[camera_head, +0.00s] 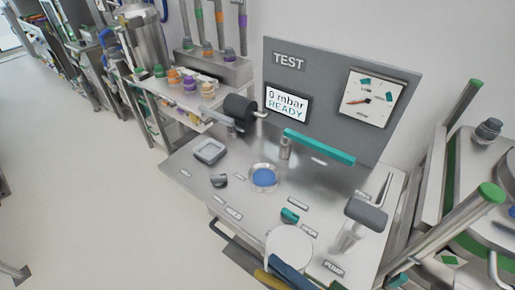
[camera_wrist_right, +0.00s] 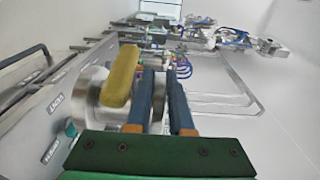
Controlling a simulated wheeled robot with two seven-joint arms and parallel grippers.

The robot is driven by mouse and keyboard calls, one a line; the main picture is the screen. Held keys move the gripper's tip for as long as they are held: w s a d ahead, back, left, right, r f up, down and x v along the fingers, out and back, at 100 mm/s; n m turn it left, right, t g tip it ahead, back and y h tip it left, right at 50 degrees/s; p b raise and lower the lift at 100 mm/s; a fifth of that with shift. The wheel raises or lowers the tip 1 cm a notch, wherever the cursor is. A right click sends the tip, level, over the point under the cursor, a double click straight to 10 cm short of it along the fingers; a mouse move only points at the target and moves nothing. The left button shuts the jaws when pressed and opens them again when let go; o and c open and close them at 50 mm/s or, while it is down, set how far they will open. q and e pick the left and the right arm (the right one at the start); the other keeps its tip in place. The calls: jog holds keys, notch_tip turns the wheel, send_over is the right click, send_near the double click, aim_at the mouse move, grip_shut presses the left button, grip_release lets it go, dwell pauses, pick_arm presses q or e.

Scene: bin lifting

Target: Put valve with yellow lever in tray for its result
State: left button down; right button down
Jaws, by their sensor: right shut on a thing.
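The valve shows at the bottom of the head view as a pale round flange (camera_head: 288,244) with a yellow lever (camera_head: 268,281) beside it, partly cut off by the frame. In the right wrist view its yellow lever (camera_wrist_right: 122,76) stands left of the blue fingers, in front of the round metal body (camera_wrist_right: 88,97). My right gripper (camera_wrist_right: 160,88) is shut on the valve; its blue fingers also show in the head view (camera_head: 290,275). A small grey square tray (camera_head: 210,151) lies at the bench's left, apart from the valve. My left gripper is out of view.
The test bench (camera_head: 215,185) carries a round fixture with a blue centre (camera_head: 264,178), a teal bar (camera_head: 320,146) and a grey pump handle (camera_head: 366,214). A display (camera_head: 286,103) reads "0 mbar READY". A shelf (camera_head: 185,98) with coloured parts stands at the back left.

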aim_at(301, 257)
jog(key=d+r+m+t+h, duration=0.1)
jog(key=w+d+r+m+t+h, duration=0.1)
jog(key=h, duration=0.1)
jog(key=w+d+m+t+h, duration=0.1)
jog(key=shift+d+r+m+t, duration=0.25)
jog(key=shift+r+m+t, duration=0.05)
jog(key=shift+r, duration=0.1)
jog(key=w+d+r+m+h, duration=0.35)
jog(key=d+m+h, duration=0.35)
jog(key=m+h, duration=0.8)
notch_tip(301, 257, down, 6)
jog(key=n+h+b, duration=0.3)
jog(key=b, duration=0.3)
jog(key=shift+d, duration=0.3)
jog(key=shift+f, duration=0.1)
